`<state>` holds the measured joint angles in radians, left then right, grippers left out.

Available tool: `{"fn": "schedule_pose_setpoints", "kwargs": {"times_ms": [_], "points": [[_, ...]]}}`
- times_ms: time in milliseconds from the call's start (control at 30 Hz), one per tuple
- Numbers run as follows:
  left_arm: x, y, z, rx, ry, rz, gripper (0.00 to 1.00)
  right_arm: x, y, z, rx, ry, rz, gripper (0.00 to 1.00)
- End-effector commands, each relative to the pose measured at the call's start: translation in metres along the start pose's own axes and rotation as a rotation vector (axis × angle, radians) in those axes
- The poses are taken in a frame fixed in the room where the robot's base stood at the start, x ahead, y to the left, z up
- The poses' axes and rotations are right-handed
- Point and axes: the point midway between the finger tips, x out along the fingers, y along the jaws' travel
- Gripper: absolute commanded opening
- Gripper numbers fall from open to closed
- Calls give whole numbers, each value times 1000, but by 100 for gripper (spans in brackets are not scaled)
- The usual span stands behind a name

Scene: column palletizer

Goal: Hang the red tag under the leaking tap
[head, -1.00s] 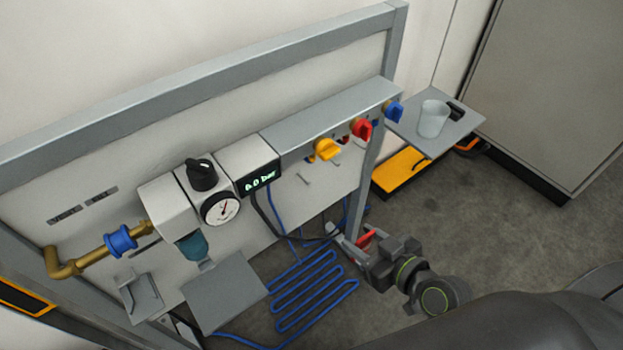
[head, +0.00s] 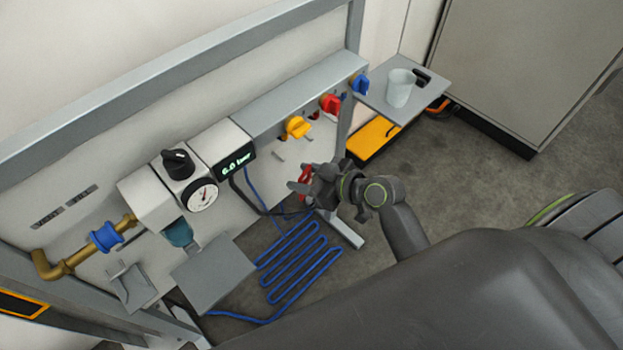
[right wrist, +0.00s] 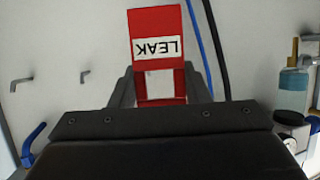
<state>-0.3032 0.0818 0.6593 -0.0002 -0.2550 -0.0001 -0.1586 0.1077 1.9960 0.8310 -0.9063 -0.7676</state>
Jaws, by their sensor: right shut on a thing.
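The red tag (right wrist: 156,31) carries a white LEAK label, upside down in the right wrist view. My right gripper (right wrist: 160,88) is shut on it; the tag sticks out beyond the fingers. In the head view the gripper (head: 303,184) holds the tag (head: 306,176) in front of the panel, below the yellow tap (head: 298,127). A red tap (head: 330,103) and a blue tap (head: 360,84) are further right along the rail. Small hooks show below the taps, one of them bare (head: 278,155); two bare hooks (right wrist: 22,82) (right wrist: 84,76) show in the wrist view. I cannot tell which tap leaks. My left gripper is out of view.
A grey shelf (head: 433,91) with a clear cup (head: 400,88) stands right of the panel. Blue coiled hose (head: 298,260) lies below. A blue hose (right wrist: 196,45) and dark cable (right wrist: 217,45) hang right of the tag in the wrist view. A gauge unit (head: 202,196) is left.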

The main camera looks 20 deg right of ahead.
Motion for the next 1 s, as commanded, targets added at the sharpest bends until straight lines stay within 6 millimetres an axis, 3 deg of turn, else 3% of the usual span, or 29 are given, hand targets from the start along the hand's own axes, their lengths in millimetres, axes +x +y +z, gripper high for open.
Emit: {"fn": "schedule_pose_setpoints", "kwargs": {"times_ms": [367,800,1000], "points": [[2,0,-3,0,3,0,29,21,6,-6,1,0,0,18],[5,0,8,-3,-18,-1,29,45,12,-15,1,1,1,18],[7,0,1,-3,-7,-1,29,56,16,-18,0,1,1,18]]}}
